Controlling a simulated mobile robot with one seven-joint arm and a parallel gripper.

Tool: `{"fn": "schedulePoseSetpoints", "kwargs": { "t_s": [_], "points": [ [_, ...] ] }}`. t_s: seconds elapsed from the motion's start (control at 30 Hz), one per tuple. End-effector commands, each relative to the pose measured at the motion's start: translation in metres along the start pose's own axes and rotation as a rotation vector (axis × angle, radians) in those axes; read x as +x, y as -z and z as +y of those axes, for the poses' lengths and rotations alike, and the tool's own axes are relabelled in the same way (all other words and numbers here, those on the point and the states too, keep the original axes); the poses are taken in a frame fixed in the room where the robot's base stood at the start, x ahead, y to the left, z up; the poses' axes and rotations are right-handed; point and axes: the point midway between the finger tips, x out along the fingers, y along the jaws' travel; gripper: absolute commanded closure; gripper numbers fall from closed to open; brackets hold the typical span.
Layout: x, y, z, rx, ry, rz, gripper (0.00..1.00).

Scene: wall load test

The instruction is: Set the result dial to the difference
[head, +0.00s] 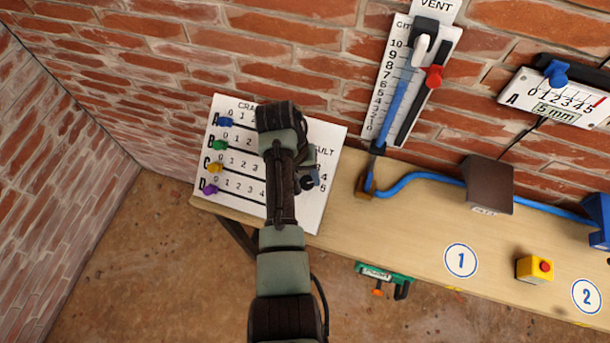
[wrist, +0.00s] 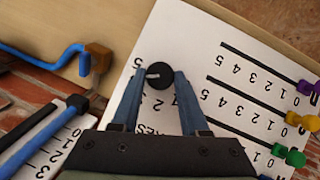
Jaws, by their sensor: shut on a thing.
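The white board (head: 325,140) leans at the table's left end, with a result dial at its right side. The dial's black knob (wrist: 160,76) has a pale pointer mark facing left in the wrist view; its exact number is hard to read. My gripper (wrist: 156,80) is shut on this knob, one blue finger on each side. In the head view my arm hides much of the board and dial. Four-row sliders show blue (head: 226,122), green (head: 220,145), yellow (head: 217,167) and purple (head: 210,189) knobs, all near the low left ends of their scales.
A vent gauge (head: 390,85) with a red slider (head: 433,76) hangs right of the board. A blue cable (head: 420,175) crosses the table to a brown box (head: 488,185). A yellow box with a red button (head: 535,268) stands near the front edge.

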Motion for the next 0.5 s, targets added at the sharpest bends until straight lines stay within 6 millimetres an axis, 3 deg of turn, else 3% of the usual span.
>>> {"fn": "schedulePoseSetpoints", "kwargs": {
  "t_s": [0.03, 0.07, 0.2, 0.5],
  "points": [
    [0.0008, -0.0007, -0.0002, -0.001, 0.000, -0.002, 1.00],
    [0.0008, -0.0007, -0.0002, -0.001, 0.000, -0.002, 0.52],
    [0.0007, -0.0005, -0.0002, -0.001, -0.001, -0.001, 0.27],
    [-0.0003, -0.0001, -0.0001, -0.001, -0.001, 0.000, 0.26]
  ]
}}
